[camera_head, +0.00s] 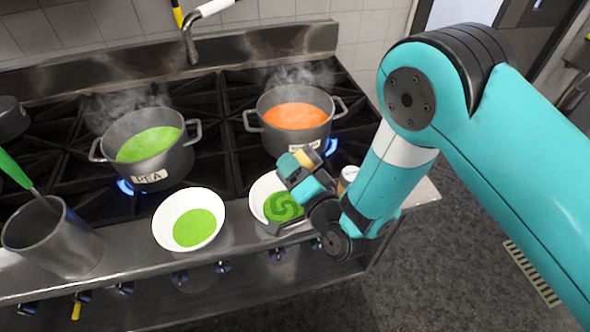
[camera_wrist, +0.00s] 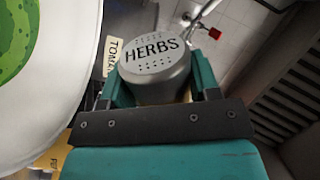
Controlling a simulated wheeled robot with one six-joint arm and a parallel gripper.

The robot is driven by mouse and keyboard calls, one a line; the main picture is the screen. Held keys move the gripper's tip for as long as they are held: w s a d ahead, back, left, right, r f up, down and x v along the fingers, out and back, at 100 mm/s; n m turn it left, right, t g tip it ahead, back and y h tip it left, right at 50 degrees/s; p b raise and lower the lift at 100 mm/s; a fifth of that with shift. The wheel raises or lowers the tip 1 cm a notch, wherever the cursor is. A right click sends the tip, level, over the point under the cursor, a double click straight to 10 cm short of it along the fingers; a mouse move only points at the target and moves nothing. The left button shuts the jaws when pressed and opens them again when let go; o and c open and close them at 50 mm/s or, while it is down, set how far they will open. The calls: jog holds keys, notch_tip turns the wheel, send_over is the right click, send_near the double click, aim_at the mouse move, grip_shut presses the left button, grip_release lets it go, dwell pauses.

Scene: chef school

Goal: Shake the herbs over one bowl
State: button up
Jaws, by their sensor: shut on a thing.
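My gripper (camera_head: 304,180) is shut on the herbs shaker (camera_wrist: 155,68), whose grey holed cap reads HERBS between the teal fingers in the wrist view. In the head view only a small part of the shaker shows at the gripper, so its exact tilt is hard to tell. The gripper is above the right white bowl (camera_head: 260,190) and hides part of it. That bowl holds green soup with a darker green swirl; it also shows at the left of the wrist view (camera_wrist: 75,105). The left white bowl (camera_head: 162,212) holds plain light green soup, with no gripper over it.
A pot of green soup (camera_head: 150,178) labelled PEA and a pot of orange soup (camera_head: 297,147) steam on lit burners behind the bowls. A metal container (camera_head: 60,245) with a green-handled utensil stands at left. A small can (camera_head: 348,175) stands right of my gripper.

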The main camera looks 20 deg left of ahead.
notch_tip(320, 180, up, 3)
jog(key=shift+r+p, duration=0.2)
jog(key=shift+p, duration=0.85)
notch_tip(320, 180, down, 4)
jog(key=b, duration=0.4)
jog(key=shift+r, duration=0.2)
notch_tip(320, 180, up, 4)
jog(key=p, duration=0.2)
jog(key=shift+f+p, duration=0.1)
jog(key=shift+p, duration=0.25)
jog(key=shift+f, duration=0.15)
jog(key=shift+f+b, duration=0.1)
jog(key=shift+b, duration=0.3)
